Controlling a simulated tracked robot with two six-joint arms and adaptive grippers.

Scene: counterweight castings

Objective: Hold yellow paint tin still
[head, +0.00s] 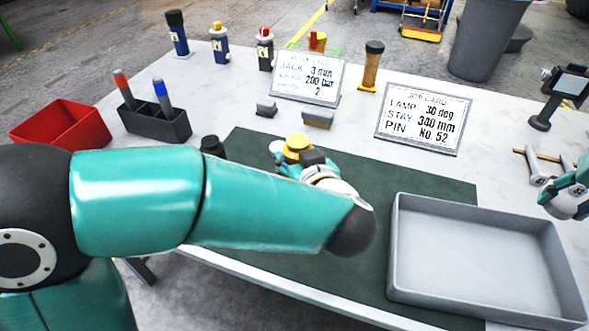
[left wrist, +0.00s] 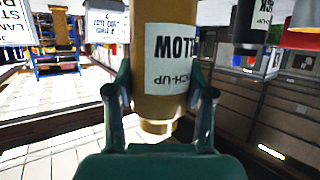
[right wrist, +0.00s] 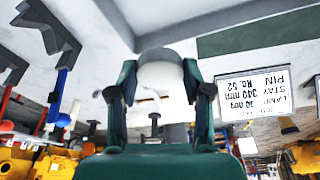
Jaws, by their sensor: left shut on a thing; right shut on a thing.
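The yellow paint tin (head: 296,148) shows its yellow top in the head view, over the dark green mat (head: 420,180); my left arm hides its lower part. In the left wrist view the tin (left wrist: 165,100) stands between the fingers, its white label reading upside down. My left gripper (left wrist: 160,103) is shut on the tin, a finger on each side. In the head view the left gripper (head: 318,172) is partly hidden behind its own arm. My right gripper (right wrist: 160,88) is shut on a pale rounded thing (right wrist: 160,76), which I cannot identify. It is at the right edge of the head view.
A grey tray (head: 470,250) lies at front right. Two cards, (head: 309,77) and (head: 421,118), stand behind the mat. A red bin (head: 60,135) and a dark pen holder (head: 155,124) are at left. Several small bottles line the back edge. A dark stand (head: 560,95) is at right.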

